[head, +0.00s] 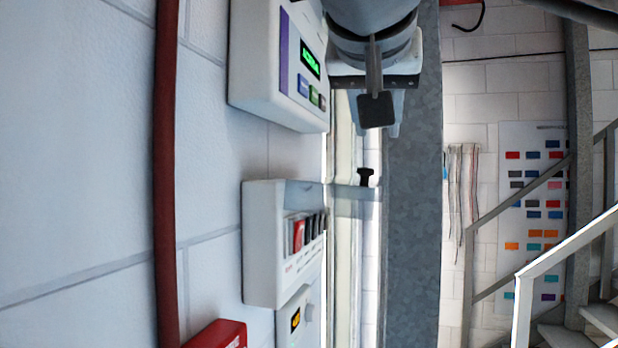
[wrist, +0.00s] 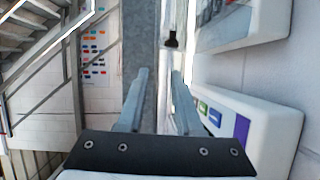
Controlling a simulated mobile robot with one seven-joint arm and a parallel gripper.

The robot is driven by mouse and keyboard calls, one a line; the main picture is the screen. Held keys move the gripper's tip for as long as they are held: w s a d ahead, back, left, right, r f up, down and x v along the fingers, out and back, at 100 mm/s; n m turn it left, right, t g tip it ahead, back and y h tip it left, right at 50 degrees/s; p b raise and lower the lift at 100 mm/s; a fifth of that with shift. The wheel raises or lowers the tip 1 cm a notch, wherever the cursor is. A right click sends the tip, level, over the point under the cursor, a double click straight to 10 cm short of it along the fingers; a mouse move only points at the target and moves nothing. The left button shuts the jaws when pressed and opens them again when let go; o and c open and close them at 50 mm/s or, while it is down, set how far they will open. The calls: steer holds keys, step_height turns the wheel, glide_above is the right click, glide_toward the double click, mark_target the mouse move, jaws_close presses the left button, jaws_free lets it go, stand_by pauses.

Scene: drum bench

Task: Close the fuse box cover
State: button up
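The fuse box (head: 262,250) is a white wall box with a row of dark and red switches. Its clear cover (head: 345,200) stands open, sticking out from the box's upper edge away from the wall. A black knob (head: 366,177) sits near the cover's outer end. In the wrist view the fuse box (wrist: 240,28) is at upper right and the black knob (wrist: 172,40) is at top centre, beyond the fingertips. My gripper (head: 378,128) is above the knob in the head view, apart from it. In the wrist view its two fingers (wrist: 160,75) are spread and empty.
A white box with a green display (head: 311,62) is on the wall above the fuse box, close to my gripper. A grey metal column (head: 413,190) stands right of the cover. A red pipe (head: 167,180) runs along the wall.

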steer(key=shift+m, duration=0.3)
steer(key=p+x, duration=0.1)
steer(key=x, duration=1)
steer(key=r+p+x, duration=0.1)
steer(key=x, duration=0.5)
steer(key=shift+w+d+r+p, duration=0.1)
steer(key=shift+w+d+p, duration=0.05)
steer(key=shift+w+p, duration=0.15)
steer(key=shift+s, duration=0.1)
jaws_close()
stand_by(0.4)
